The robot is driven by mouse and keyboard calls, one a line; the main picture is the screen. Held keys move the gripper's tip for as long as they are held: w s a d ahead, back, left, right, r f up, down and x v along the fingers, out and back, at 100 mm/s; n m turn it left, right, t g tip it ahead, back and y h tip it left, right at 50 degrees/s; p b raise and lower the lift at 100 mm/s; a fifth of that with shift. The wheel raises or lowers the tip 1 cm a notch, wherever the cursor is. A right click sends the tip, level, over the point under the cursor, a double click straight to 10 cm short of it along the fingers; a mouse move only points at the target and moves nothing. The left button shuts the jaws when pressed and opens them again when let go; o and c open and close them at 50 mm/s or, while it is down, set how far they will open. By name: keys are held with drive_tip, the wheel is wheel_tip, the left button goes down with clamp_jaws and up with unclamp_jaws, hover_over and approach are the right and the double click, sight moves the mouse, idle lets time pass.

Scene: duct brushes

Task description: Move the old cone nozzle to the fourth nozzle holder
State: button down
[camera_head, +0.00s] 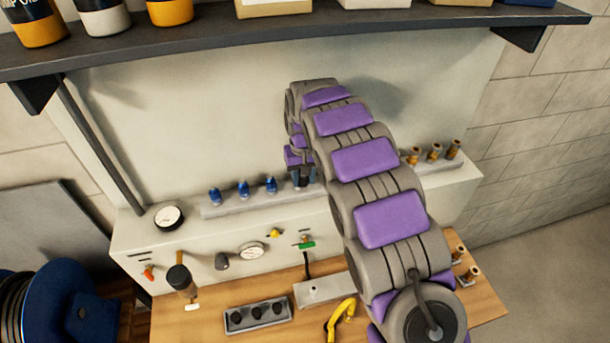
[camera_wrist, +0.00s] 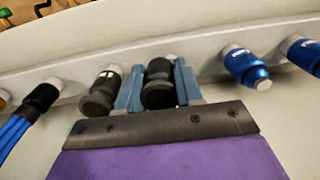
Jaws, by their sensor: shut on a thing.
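My gripper (camera_head: 302,181) is at the rail on the bench's back unit, just right of a row of blue nozzles (camera_head: 243,188) in the head view. In the wrist view my gripper (camera_wrist: 159,75) has its two blue-grey fingers on either side of a dark, rounded nozzle (camera_wrist: 158,94) and is shut on it. This looks like the old cone nozzle. Its light-coloured end is against or very near the rail; whether it is seated in a holder I cannot tell. A similar dark nozzle (camera_wrist: 102,92) stands close beside the left finger.
In the wrist view, blue nozzles (camera_wrist: 246,67) sit right of my gripper, and a black fitting with blue strands (camera_wrist: 40,102) sits left. Brass nozzles (camera_head: 435,151) stand at the rail's right end. A shelf (camera_head: 230,36) with bottles hangs above. My arm hides part of the rail.

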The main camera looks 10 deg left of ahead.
drive_tip(key=shift+a+f, duration=0.25)
drive_tip(key=shift+s+d+f, duration=0.1)
drive_tip(key=shift+d+f, duration=0.15)
drive_tip(key=shift+d, duration=0.35)
drive_tip(key=shift+s+f, duration=0.1)
drive_tip(key=shift+f, duration=0.05)
